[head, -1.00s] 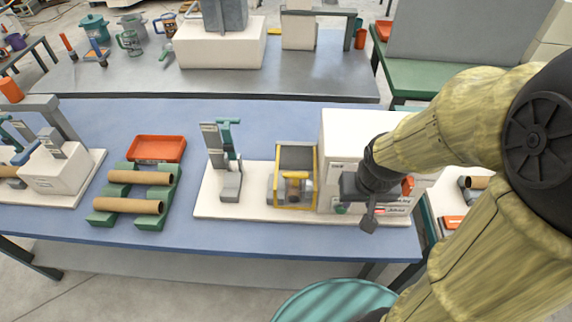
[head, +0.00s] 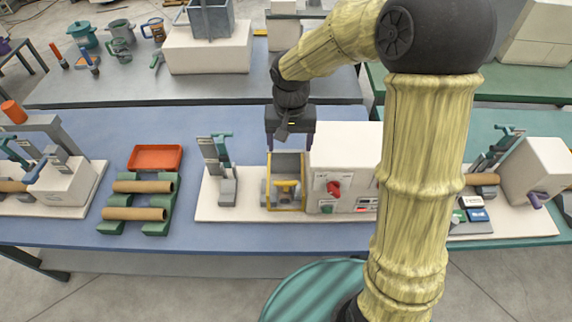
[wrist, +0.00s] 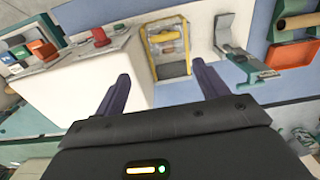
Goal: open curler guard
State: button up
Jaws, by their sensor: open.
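The curler guard (head: 270,193) is a yellow-edged frame with a clear-looking panel on the front of the winder, left of its white housing (head: 336,150). It appears closed over a yellow part inside. The guard also shows at the top of the wrist view (wrist: 166,30). My gripper (head: 290,142) is above and behind the guard, fingers pointing down and apart. In the wrist view its two dark fingers (wrist: 163,84) are spread with nothing between them. The guard lies beyond the fingertips, and I see no contact.
A red knob (head: 334,188) and a green button (head: 327,209) are on the housing front. A teal-handled clamp (head: 222,165) stands left of the guard. Cardboard tubes (head: 135,214) rest on green holders near an orange tray (head: 155,158). The table front is clear.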

aim_at(286, 181)
jog(key=shift+w+a+r, duration=0.3)
jog(key=shift+a+r, duration=0.1)
jog(key=shift+a, duration=0.15)
jog(key=shift+s, duration=0.1)
notch_tip(286, 181, down, 17)
jog(key=p, duration=0.3)
jog(key=shift+f, duration=0.2)
jog(key=c, duration=1.1)
